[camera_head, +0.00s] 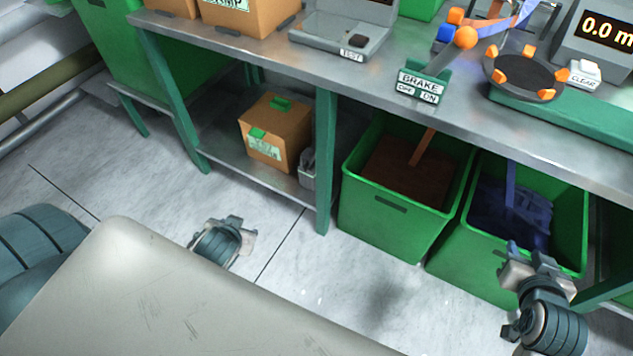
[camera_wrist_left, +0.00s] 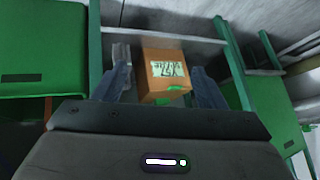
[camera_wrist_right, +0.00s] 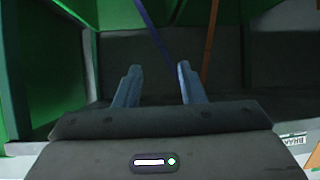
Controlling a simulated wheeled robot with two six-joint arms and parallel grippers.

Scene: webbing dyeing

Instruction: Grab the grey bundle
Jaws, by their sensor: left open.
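My left gripper (camera_head: 228,238) is over the floor in front of this shelf, apart from the box. In the left wrist view my left gripper (camera_wrist_left: 157,65) is open and empty, with the box (camera_wrist_left: 165,75) farther off behind its fingers. My right gripper (camera_head: 535,262) is in front of the blue-filled bin. In the right wrist view its fingers (camera_wrist_right: 160,68) are apart with nothing between them.
Two green bins (camera_head: 395,212) stand under the metal workbench (camera_head: 440,110), one with brown contents (camera_head: 400,170), the other with blue (camera_head: 510,205). A green table leg (camera_head: 325,160) stands between shelf and bins. The floor (camera_head: 150,180) before the shelf is clear.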

